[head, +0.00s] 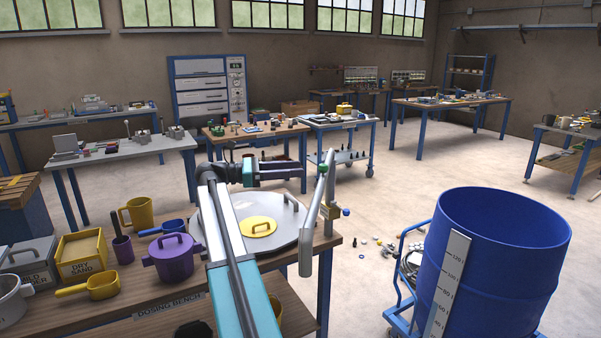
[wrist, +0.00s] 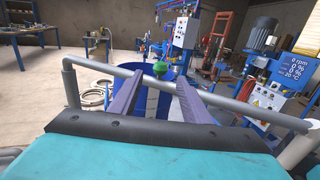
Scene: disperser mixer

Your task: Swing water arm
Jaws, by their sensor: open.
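The water arm is a grey pipe (head: 317,200) at the right edge of the dosing bench, with its spout (head: 306,257) hanging down beyond the bench edge. In the wrist view the pipe (wrist: 235,105) runs across the picture; its left end bends down and its right end meets a thicker upright. A green knob (wrist: 160,67) stands up at the pipe, seen between my fingers. My gripper (head: 309,170) is open, its dark fingers (wrist: 160,82) spread to either side of the knob. Whether a finger touches pipe or knob I cannot tell.
The dosing bench (head: 150,312) carries a purple pot (head: 174,262), a yellow box (head: 82,258), scoops and a large grey lid (head: 285,235). A blue drum (head: 500,255) stands on a trolley to the right. Small parts lie on the floor between.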

